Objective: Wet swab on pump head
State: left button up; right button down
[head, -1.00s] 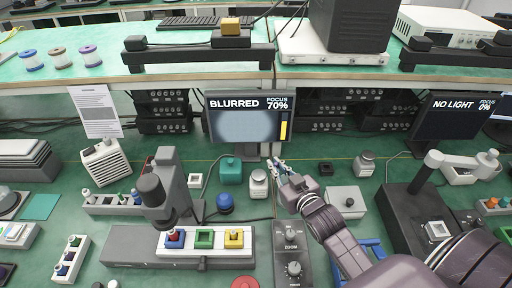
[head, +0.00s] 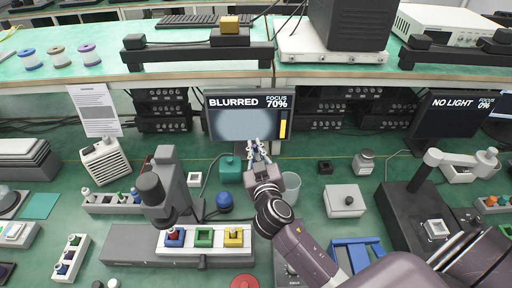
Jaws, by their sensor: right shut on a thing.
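My right gripper (head: 258,152) is raised at the middle of the bench, in front of the lower part of the centre monitor. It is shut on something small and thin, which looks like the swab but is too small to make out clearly. The jar with a pale top that stood just right of the teal bottle (head: 231,168) is now hidden behind my right gripper and wrist, so I cannot tell whether the tip touches it. A similar jar (head: 364,163) stands farther right. My left gripper is not in view.
The monitor (head: 240,122) reads BLURRED, focus 70%. A grey open cup (head: 290,187) stands right of my wrist. A microscope-like stand (head: 160,190) is at left over a rail with coloured blocks (head: 204,238). A grey box (head: 344,200) and blue rack (head: 356,255) lie right.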

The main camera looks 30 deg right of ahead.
jog(key=shift+f+b, duration=1.9)
jog(key=shift+f, duration=0.85)
jog(key=shift+s+f+b, duration=0.1)
jog(key=shift+f+b, duration=1.1)
jog(key=shift+b, duration=0.05)
dwell(0.6)
notch_tip(320, 180, up, 7)
jog(key=p, duration=0.6)
jog(key=shift+r, duration=0.15)
dwell(0.7)
